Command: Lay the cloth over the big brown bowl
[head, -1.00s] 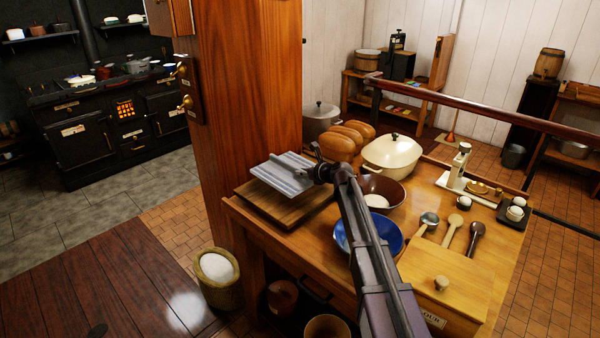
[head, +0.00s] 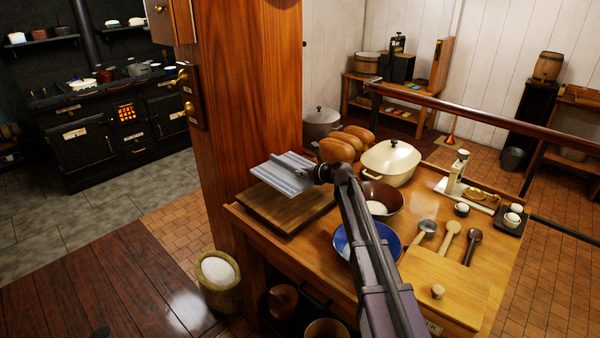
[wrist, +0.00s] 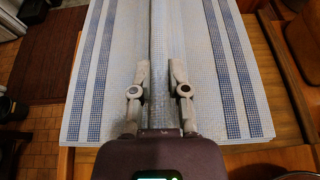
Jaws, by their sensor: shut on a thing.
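The cloth (head: 282,174) is pale blue-white with darker blue checked stripes. It is held flat above a wooden board at the left end of the table. My gripper (wrist: 159,75) is shut on a raised fold along the middle of the cloth, which also shows in the wrist view (wrist: 205,85). The big brown bowl (head: 389,191) stands on the table to the right of the gripper. It has something white inside, and my arm hides part of its left side.
A blue bowl (head: 385,242) stands in front of the brown bowl, partly behind my arm. A cream lidded pot (head: 391,161) and brown loaves (head: 335,151) stand behind. The wooden board (head: 285,210) lies under the cloth. A wooden post (head: 245,100) rises close behind the cloth.

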